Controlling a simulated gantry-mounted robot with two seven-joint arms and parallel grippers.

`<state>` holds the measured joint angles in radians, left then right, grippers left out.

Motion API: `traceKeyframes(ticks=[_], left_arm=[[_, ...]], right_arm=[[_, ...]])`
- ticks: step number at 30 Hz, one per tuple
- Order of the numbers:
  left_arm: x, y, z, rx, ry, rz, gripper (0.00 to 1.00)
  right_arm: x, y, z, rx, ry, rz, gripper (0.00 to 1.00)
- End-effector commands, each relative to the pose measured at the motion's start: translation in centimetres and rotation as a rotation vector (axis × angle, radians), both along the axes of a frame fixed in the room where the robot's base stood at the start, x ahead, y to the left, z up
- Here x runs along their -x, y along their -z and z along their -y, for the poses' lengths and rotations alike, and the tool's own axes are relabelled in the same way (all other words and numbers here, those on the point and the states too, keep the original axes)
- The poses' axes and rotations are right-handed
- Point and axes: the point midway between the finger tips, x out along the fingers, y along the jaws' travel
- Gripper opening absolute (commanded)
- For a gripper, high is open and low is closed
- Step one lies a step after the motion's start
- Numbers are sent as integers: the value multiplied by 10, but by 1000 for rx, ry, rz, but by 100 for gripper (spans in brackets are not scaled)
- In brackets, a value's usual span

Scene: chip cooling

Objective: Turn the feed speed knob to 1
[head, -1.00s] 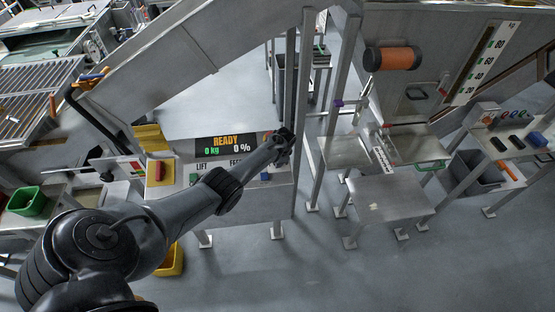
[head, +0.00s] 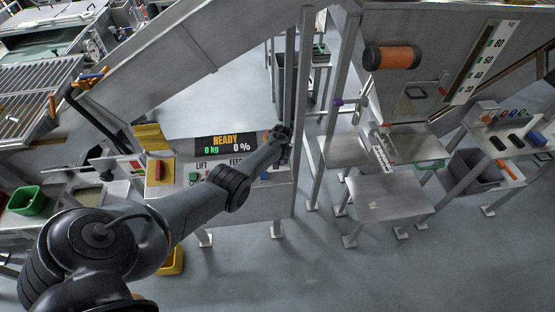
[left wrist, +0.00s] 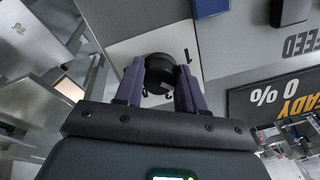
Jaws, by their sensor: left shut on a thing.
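The feed speed knob (left wrist: 160,71) is a round black knob on a pale plate. It shows in the left wrist view between the two purple fingers of my left gripper (left wrist: 159,80), which is shut on it. Parts of the dial markings show beside the knob, but its pointer is not clear. In the head view my left gripper (head: 280,134) is at the right end of the control panel, and the knob is hidden behind it. The display (head: 226,145) reads READY, 0 kg and 0 %; it also shows in the left wrist view (left wrist: 275,95). My right gripper is not in view.
A steel post (head: 308,110) stands just right of the panel.

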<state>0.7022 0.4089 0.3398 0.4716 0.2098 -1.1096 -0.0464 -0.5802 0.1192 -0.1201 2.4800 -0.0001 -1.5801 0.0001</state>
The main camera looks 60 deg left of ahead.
Motion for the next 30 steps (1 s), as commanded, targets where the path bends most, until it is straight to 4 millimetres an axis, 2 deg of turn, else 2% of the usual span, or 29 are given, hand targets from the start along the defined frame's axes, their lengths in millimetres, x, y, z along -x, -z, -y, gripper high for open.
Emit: traceKeyframes(ticks=[18, 30], left_arm=[[-1, 2, 2, 69, -554, 156, 9], [-1, 2, 2, 101, -818, 230, 9]], right_arm=[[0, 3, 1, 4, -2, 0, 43], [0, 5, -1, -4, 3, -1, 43]])
